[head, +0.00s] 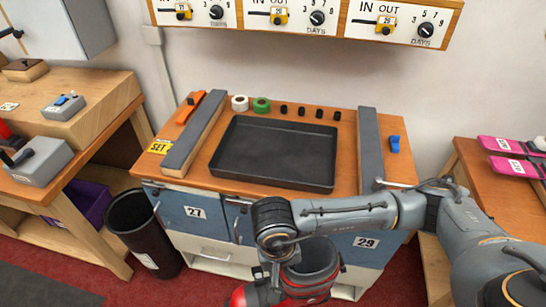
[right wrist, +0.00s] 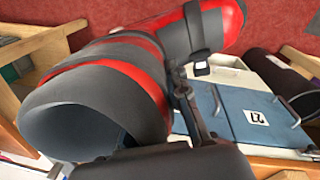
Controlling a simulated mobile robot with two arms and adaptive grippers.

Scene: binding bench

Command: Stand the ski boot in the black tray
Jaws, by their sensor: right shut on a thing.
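The ski boot (head: 318,265) is red and dark grey. My right gripper (head: 285,262) is shut on it and holds it in front of the bench, below the level of the bench top. In the right wrist view the boot (right wrist: 120,75) fills much of the picture, its wide grey cuff opening at the lower left. The right gripper's finger (right wrist: 190,105) presses on the cuff's side. The black tray (head: 275,152) lies empty on the bench top, beyond the boot. My left gripper is not in view.
Grey-topped rails (head: 195,132) and (head: 370,148) flank the tray. Tape rolls (head: 240,103) and several small black pieces line its back. Drawers with handles (head: 195,212) form the bench front. A black bin (head: 145,232) stands at left; pink skis (head: 515,165) lie on the right table.

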